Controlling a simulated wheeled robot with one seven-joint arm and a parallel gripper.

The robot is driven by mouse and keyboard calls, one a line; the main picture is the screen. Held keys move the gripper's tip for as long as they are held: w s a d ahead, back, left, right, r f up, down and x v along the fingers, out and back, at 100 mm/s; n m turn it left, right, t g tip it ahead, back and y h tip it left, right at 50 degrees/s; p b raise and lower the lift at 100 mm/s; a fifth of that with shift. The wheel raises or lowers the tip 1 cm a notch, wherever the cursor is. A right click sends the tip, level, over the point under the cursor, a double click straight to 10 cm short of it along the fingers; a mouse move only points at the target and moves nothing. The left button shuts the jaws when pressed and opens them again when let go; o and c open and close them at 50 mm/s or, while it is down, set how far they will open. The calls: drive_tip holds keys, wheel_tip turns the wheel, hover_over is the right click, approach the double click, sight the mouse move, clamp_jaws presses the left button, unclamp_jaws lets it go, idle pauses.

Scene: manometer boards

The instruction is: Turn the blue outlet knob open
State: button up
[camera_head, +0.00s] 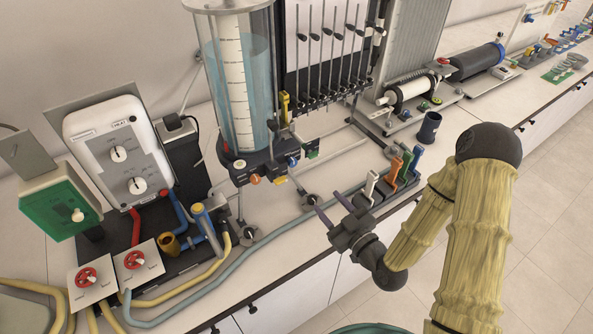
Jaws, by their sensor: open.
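A small blue knob (293,162) sits on the front right of the dark base under the clear water tank (238,85). An orange-brown knob (255,180) is to its left on the same base. My gripper (332,208) is open and empty, with its two purplish fingers pointing up and left toward the tank base. It is below and to the right of the blue knob, clearly apart from it, over the front of the bench. The knob's exact turn angle is too small to tell.
White, orange, green and blue upright levers (393,170) stand close to the right of my gripper. A grey hose (270,228) runs along the bench front. A dark cup (429,127) stands further right. The heater unit (117,150) and red valves are at left.

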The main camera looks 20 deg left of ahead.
sight(294, 164)
drive_tip(key=p+x, duration=0.4)
drive_tip(key=x, duration=1.1)
drive_tip(key=shift+r, duration=0.15)
drive_tip(key=shift+w+a, duration=0.3)
drive_tip(key=shift+a, duration=0.05)
drive_tip(key=shift+c, duration=0.3)
drive_tip(key=c, duration=0.9)
